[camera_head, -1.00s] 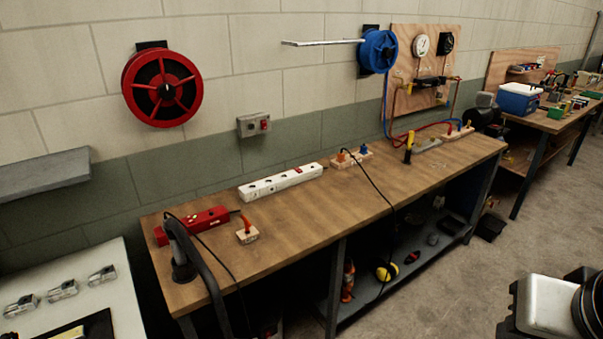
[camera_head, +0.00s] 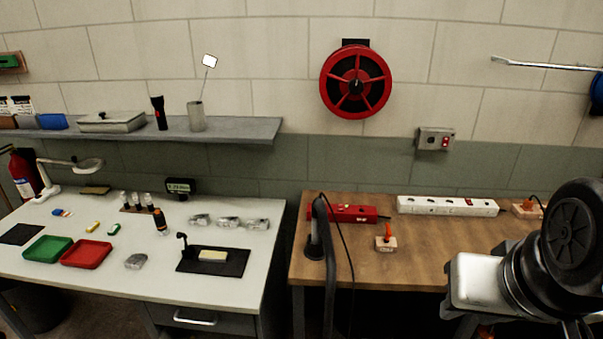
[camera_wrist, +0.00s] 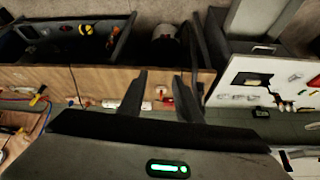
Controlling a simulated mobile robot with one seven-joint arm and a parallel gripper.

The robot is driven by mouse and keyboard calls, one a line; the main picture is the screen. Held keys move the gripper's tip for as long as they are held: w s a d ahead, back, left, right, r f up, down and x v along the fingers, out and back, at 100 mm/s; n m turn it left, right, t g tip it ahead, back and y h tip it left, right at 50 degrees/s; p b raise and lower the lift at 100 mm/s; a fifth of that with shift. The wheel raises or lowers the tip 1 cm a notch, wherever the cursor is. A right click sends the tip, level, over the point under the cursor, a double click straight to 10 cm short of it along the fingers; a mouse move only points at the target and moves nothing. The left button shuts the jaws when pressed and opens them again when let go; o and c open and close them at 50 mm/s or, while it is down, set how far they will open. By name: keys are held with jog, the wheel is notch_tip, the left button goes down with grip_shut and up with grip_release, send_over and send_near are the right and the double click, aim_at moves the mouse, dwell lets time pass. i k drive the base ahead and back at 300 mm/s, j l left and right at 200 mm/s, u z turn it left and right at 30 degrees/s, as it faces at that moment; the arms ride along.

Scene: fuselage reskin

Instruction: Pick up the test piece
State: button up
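I cannot tell for sure which thing is the test piece. A small cream block (camera_head: 213,255) lies on a black mat (camera_head: 235,266) on the white-topped bench (camera_head: 130,281) in the head view. Several clear or metallic pieces (camera_head: 228,222) lie in a row behind it, and a single grey piece (camera_head: 136,261) lies to the left of the mat. In the wrist view my gripper (camera_wrist: 160,88) has its two fingers apart with nothing held between them. It is up in the air, away from both benches. My arm shows at the right of the head view.
A red tray (camera_head: 86,254) and a green tray (camera_head: 47,249) stand left on the white bench, near a magnifier lamp (camera_head: 86,165). A wall shelf (camera_head: 240,131) overhangs its back. A wooden bench (camera_head: 420,235) with power strips adjoins on the right.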

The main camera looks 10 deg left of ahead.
aim_at(205, 255)
jog(key=i+u, duration=0.15)
jog(key=u, duration=0.25)
jog(key=i+l+u, duration=0.15)
jog(key=u, duration=0.2)
jog(key=i+l+u, duration=0.1)
jog(key=u, duration=0.3)
jog(key=i+l+u, duration=0.1)
jog(key=u, duration=0.3)
jog(key=i+l+u, duration=0.5)
jog(key=k+l, duration=0.05)
jog(key=k, duration=0.05)
